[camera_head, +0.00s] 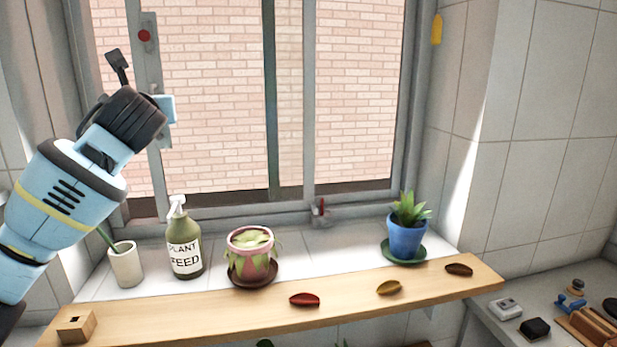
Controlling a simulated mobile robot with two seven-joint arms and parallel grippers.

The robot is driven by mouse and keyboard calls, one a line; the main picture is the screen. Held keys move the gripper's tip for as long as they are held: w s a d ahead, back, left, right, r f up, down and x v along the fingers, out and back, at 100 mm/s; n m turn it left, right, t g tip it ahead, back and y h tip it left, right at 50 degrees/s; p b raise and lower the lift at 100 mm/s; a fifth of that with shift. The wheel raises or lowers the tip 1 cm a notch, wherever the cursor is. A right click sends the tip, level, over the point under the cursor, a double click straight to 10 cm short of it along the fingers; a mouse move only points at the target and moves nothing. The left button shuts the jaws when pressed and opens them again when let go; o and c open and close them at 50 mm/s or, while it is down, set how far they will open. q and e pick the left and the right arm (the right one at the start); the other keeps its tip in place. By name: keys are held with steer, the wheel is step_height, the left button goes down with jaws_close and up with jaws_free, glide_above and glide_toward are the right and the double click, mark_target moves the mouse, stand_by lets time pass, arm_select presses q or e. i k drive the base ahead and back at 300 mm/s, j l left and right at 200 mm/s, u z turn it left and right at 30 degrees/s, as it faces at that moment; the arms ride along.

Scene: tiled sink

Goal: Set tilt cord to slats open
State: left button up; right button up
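No tilt cord or blind slats can be made out in this view. The window (273,100) shows bare glass with a brick wall behind it. A small yellow piece (437,30) shows at the top right beside the window; I cannot tell what it belongs to. My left gripper (140,85) is raised in front of the window's left frame, pointing up and away. One dark finger shows; the rest is hidden by the wrist, so its opening is unclear. My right gripper is not in view.
A wooden shelf (340,303) crosses below the window. On the sill stand a white cup (125,265), a plant feed bottle (186,240), a pink pot (251,262) and a blue pot (406,238). A red latch (320,211) sits on the lower frame. A counter with small items lies right.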

mark_target(437, 25)
steer(key=k+l, duration=0.25)
steer(key=k, duration=0.15)
steer(key=k+l, duration=0.3)
steer(key=k, duration=0.05)
